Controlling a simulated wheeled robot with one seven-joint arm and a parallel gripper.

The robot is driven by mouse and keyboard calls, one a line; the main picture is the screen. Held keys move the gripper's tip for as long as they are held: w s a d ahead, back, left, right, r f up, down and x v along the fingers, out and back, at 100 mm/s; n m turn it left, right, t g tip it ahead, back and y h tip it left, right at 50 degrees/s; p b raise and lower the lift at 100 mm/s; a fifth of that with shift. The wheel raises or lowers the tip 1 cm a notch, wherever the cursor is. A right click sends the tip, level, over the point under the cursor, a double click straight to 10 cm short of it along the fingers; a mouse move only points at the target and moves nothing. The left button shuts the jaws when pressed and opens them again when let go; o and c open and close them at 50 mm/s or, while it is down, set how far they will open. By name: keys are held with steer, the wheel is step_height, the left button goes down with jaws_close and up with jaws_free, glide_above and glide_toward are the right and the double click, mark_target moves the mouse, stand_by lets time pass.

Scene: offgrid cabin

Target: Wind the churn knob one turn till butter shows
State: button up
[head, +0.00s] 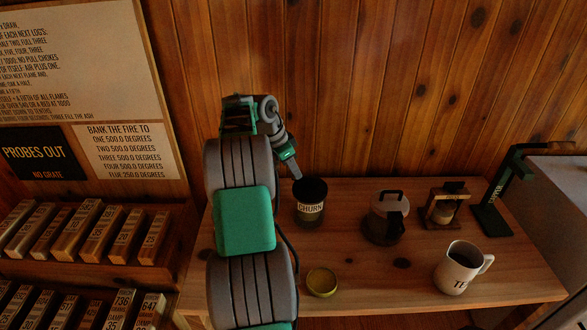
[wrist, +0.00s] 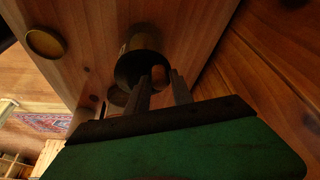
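A dark churn (head: 310,208) with a pale label reading CHURN stands on the wooden table, left of centre. Its mouth faces up and looks dark inside. My gripper (head: 297,172) is at its upper left rim in the head view. In the wrist view the churn (wrist: 143,48) lies just beyond my two fingertips (wrist: 160,76), which are apart with a gap between them. A small orange-brown piece (wrist: 161,70) shows in that gap at the churn's mouth; I cannot tell whether it is the knob or whether a finger touches it. No butter can be made out.
A round yellow dish or lid (head: 322,282) lies in front of the churn. To its right stand a dark-handled pot (head: 384,222), a small wooden-framed device (head: 444,207), a labelled mug (head: 458,270) and a green stand (head: 493,218). The plank wall (head: 350,90) is close behind.

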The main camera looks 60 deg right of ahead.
jaws_close()
steer(key=shift+f+b, duration=0.1)
steer(key=shift+b, duration=0.3)
